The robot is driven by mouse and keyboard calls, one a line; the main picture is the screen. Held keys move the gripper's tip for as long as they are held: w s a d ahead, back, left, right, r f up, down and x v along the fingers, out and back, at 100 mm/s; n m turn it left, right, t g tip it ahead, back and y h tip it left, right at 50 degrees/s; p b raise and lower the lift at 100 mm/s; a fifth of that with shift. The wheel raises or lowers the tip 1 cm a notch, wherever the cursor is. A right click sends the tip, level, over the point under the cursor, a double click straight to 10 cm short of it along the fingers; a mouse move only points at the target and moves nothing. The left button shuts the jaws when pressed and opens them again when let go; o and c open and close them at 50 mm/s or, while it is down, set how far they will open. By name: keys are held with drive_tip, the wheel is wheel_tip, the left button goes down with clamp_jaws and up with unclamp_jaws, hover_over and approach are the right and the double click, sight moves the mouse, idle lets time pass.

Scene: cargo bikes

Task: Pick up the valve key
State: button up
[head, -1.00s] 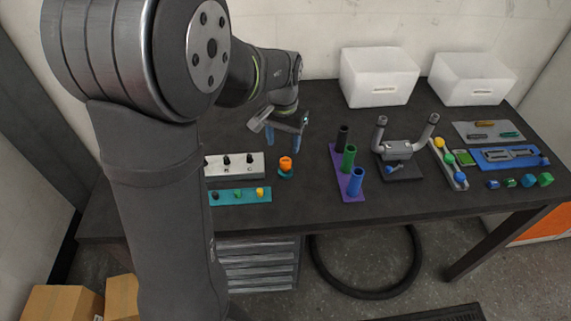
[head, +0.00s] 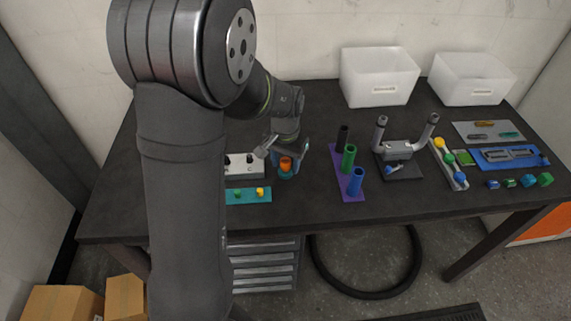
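A small orange piece (head: 286,163) stands upright on a round teal base (head: 286,175) on the dark table, left of the purple strip. It is likely the valve key, but it is too small to tell for sure. My gripper (head: 285,166) points down over it, with blue fingertips low on either side of the orange piece. The fingers look apart, with the piece between them. Whether a finger touches it cannot be seen. My arm hides part of the table to the left.
A white board with black knobs (head: 244,170) and a teal strip with coloured pegs (head: 247,196) lie close left. A purple strip with tubes (head: 349,196) stands right. Further right are a handlebar stand (head: 401,172) and small parts. Two white bins (head: 378,83) (head: 472,85) stand behind.

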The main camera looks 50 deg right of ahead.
drive_tip(key=c, duration=0.8)
drive_tip(key=shift+c, duration=0.2)
drive_tip(key=shift+r, duration=0.1)
